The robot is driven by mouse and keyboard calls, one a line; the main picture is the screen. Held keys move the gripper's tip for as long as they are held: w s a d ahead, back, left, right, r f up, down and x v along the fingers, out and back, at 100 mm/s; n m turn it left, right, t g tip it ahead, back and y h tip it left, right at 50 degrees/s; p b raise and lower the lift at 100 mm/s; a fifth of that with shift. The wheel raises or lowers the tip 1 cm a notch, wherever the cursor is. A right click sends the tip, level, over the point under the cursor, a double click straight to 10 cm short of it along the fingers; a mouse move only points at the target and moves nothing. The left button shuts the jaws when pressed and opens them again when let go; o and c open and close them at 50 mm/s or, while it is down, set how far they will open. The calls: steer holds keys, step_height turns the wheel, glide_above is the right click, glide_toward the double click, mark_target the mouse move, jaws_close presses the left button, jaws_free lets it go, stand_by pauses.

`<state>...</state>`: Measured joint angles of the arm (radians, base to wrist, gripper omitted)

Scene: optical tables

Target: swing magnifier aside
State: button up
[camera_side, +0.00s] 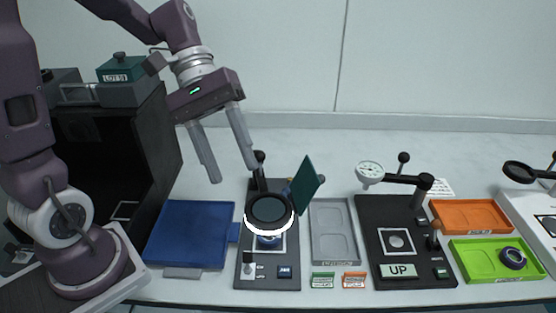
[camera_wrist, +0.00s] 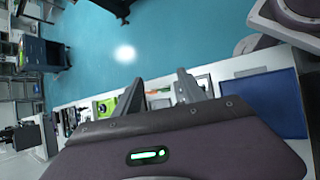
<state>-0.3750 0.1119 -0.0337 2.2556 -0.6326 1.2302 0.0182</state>
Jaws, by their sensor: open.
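The magnifier (camera_side: 270,211) is a round dark lens with a black rim and a white lower edge, on a black stand with a knob-topped post (camera_side: 259,170). It hangs over a blue part on the black base plate (camera_side: 247,255), partly hiding that part. A dark green panel (camera_side: 304,183) stands tilted just right of the lens. My gripper (camera_side: 232,174) is open and empty, above and left of the magnifier, apart from it. Its two fingers also show in the wrist view (camera_wrist: 162,84), where I cannot make out the magnifier.
A blue tray (camera_side: 188,236) lies left of the base plate, and a grey tray (camera_side: 334,232) right of it.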

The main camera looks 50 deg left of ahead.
steer(key=w+a+f+n+t+h, duration=0.2)
steer(key=w+a+f+n+h, duration=0.15)
steer(key=w+n+h, duration=0.45)
steer(key=n+t, duration=0.4)
steer(key=t, duration=0.2)
glide_above(261, 157)
steer(key=f, duration=0.4)
steer(key=shift+w+a+h, duration=0.1)
steer(key=shift+a+h, duration=0.1)
steer(key=shift+h, duration=0.1)
steer(key=shift+n+t, duration=0.3)
steer(key=shift+n, duration=0.1)
steer(key=f, duration=0.7)
steer(key=shift+w+a+f, duration=0.2)
steer(key=shift+a+f, duration=0.1)
steer(key=shift+f, duration=0.1)
steer(key=x, duration=0.3)
steer(key=shift+r, duration=0.2)
jaws_close()
